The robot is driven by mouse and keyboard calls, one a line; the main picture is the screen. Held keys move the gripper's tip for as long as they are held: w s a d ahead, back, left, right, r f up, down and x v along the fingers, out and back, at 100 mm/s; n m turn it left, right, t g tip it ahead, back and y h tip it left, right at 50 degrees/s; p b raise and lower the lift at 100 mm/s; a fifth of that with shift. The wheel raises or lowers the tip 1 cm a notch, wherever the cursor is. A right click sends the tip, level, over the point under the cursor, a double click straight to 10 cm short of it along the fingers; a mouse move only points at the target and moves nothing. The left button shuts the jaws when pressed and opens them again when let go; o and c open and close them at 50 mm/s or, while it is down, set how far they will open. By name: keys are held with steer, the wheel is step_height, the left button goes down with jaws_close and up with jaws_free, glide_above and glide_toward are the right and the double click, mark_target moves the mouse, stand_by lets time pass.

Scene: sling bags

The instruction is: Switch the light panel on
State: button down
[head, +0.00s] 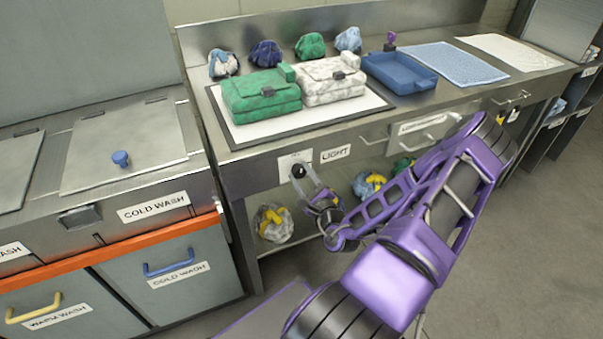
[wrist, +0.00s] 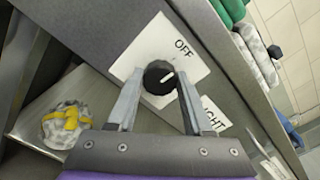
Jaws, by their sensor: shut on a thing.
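The light panel (head: 262,132) is a flat white board with a dark frame on the counter. Its black round knob (wrist: 158,77) has a white pointer mark and sits on a white plate (wrist: 150,43) marked OFF on the counter's front. The knob also shows in the head view (head: 298,171), beside the LIGHT label (head: 335,154). My gripper (wrist: 159,80) is shut on the knob, one finger on each side; it also shows in the head view (head: 303,174). Any other mark on the plate is hidden or unreadable.
A green bag (head: 260,95) and a white patterned bag (head: 331,82) stand on the panel. Several small pouches line the back. A blue tray (head: 400,73) is to the right. The orange-edged wash unit (head: 110,257) stands left. Wrapped bundles (head: 272,224) lie on the shelf below.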

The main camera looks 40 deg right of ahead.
steer(key=m+p, duration=0.3)
steer(key=m, duration=0.1)
steer(key=shift+r+p, duration=0.2)
steer(key=shift+p, duration=0.2)
steer(key=m+p, duration=0.2)
steer(key=m, duration=0.2)
steer(key=shift+f+m, duration=0.1)
steer(key=shift+m, duration=0.3)
steer(key=m+p, duration=0.2)
steer(key=m, duration=0.2)
steer(key=shift+d+f+m+p, duration=0.15)
steer(key=shift+m+p, duration=0.35)
steer(key=shift+m, duration=1.6)
steer(key=shift+c, duration=1.5)
jaws_free()
steer(key=shift+s, duration=0.15)
steer(key=v, duration=1.7)
steer(key=shift+a, duration=0.2)
